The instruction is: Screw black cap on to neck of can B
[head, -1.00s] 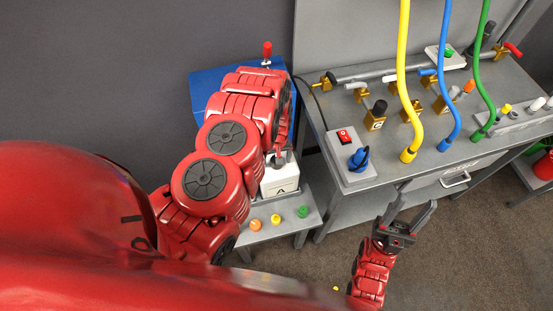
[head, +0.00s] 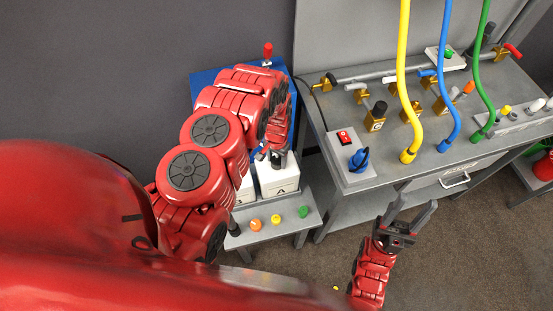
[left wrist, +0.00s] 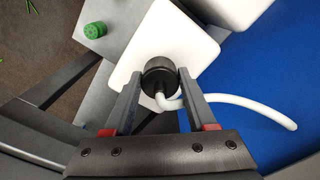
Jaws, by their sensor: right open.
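A white can marked A (head: 279,178) stands on a small grey stand. Another white can (head: 245,190), mostly hidden by my left arm, stands to its left; its marking is unreadable. In the left wrist view, a black round cap-like piece (left wrist: 159,74) with a bent white tube (left wrist: 230,99) is over the white can (left wrist: 178,43) nearest the green cap. My left gripper (left wrist: 160,78) has a finger on each side of this piece; whether they press on it is unclear. My right gripper (head: 405,215) is open and empty in front of the workbench.
Yellow (head: 255,225), orange (head: 276,219) and green (head: 303,212) caps sit along the stand's front edge. A blue surface (left wrist: 265,80) lies behind the cans. The workbench (head: 330,178) with valves and coloured hoses stands at the right.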

